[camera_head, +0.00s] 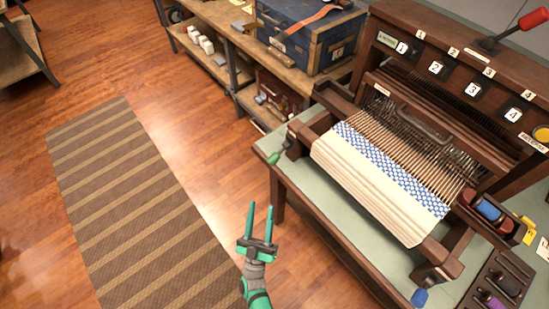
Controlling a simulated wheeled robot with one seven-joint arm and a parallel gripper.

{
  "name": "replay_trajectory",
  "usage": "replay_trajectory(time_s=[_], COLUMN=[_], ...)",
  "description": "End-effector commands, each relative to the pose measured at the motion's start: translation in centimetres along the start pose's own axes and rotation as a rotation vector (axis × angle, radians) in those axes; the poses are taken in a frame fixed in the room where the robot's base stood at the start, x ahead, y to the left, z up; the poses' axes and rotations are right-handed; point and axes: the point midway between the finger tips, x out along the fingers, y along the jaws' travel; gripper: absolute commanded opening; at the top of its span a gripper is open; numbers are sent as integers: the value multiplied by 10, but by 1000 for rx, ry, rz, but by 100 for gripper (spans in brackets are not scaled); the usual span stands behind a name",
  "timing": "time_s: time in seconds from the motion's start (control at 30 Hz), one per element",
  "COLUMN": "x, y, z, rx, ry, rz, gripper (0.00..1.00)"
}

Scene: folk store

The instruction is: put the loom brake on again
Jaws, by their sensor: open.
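The wooden loom (443,229) stands on a pale green table at the right, with cream and blue-patterned cloth (375,180) on it. A green-handled lever (274,157) sticks out at the loom's left side. A blue handle (419,297) is at its front right corner. A red-handled lever (514,29) sits on top of the loom's upright back. I cannot tell from the picture which of these is the brake. My gripper (261,207) is open and empty, fingers pointing up the picture, over the floor left of the table, apart from the loom.
A blue toolbox (312,40) stands on a wooden shelf unit (228,25) behind. A shuttle (490,211) and a dark tray (503,283) are at the table's right. A striped rug (133,205) lies left on clear wooden floor.

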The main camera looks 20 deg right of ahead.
Motion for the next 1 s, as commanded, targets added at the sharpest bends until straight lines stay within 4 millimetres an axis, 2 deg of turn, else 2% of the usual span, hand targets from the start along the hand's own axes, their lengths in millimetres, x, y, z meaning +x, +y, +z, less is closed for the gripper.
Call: replay_trajectory(time_s=[0.1,0.3,0.43,0.6,0.77,1.0], x=[26,59,73,82,88,120], y=[-12,-26,-32,-37,-35,-14], z=[15,30,33,34,33,31], rx=[-72,-206,-278,-333,-346,-348], ry=[29,37,24,8,4,3], rz=[124,330,433,505,525,529], gripper=[42,42,42,42,42,42])
